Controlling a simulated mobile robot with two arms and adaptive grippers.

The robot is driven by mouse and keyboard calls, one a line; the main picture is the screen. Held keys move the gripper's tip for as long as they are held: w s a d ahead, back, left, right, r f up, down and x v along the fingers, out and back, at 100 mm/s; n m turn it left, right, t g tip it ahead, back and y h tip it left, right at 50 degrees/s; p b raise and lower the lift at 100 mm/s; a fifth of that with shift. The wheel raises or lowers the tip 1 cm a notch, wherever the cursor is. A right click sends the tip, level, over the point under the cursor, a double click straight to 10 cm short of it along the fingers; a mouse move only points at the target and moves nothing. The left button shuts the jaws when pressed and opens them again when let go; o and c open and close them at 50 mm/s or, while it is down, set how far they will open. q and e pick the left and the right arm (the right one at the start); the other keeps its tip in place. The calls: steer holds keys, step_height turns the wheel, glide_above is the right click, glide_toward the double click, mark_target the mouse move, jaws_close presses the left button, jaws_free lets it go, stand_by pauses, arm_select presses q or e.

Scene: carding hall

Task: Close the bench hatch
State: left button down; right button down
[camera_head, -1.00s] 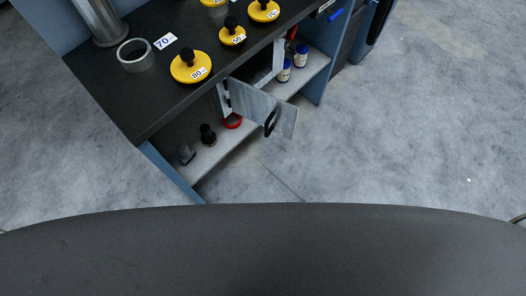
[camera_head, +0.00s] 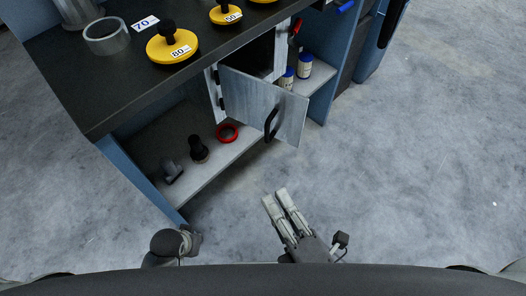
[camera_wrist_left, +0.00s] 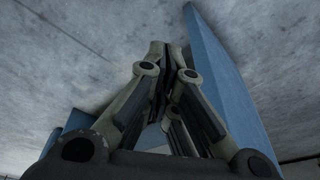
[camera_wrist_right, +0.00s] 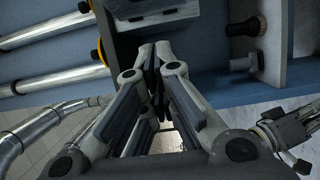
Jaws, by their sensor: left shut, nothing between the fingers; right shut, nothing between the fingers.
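The bench hatch (camera_head: 255,103) is a grey metal door with a black curved handle (camera_head: 271,123). It is hinged at its left side and stands open, swung out from the bench (camera_head: 120,75). The compartment behind it (camera_head: 259,56) shows dark. My right gripper (camera_head: 275,196) is shut and empty, over the floor below the door and apart from it. Its closed fingers also show in the right wrist view (camera_wrist_right: 155,50). My left gripper (camera_wrist_left: 162,48) is shut and empty, with a blue panel beside it. In the head view only a small part of my left arm shows.
On the lower shelf (camera_head: 215,165) are a red ring (camera_head: 227,133), a black knobbed piece (camera_head: 197,148) and a grey piece (camera_head: 172,171). Small white-and-blue bottles (camera_head: 304,66) stand right of the hatch. Yellow weights (camera_head: 172,46) sit on the bench top. The floor at right is clear.

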arm_select(q)
steer(key=shift+w+r, duration=0.25)
steer(key=shift+r, duration=0.7)
arm_select(e)
steer(key=w+d+x, duration=0.1)
steer(key=d+x, duration=0.1)
steer(key=x, duration=1)
steer(key=shift+w+d, duration=0.25)
arm_select(q)
steer(key=shift+s+f, duration=0.1)
steer(key=shift+s, duration=0.1)
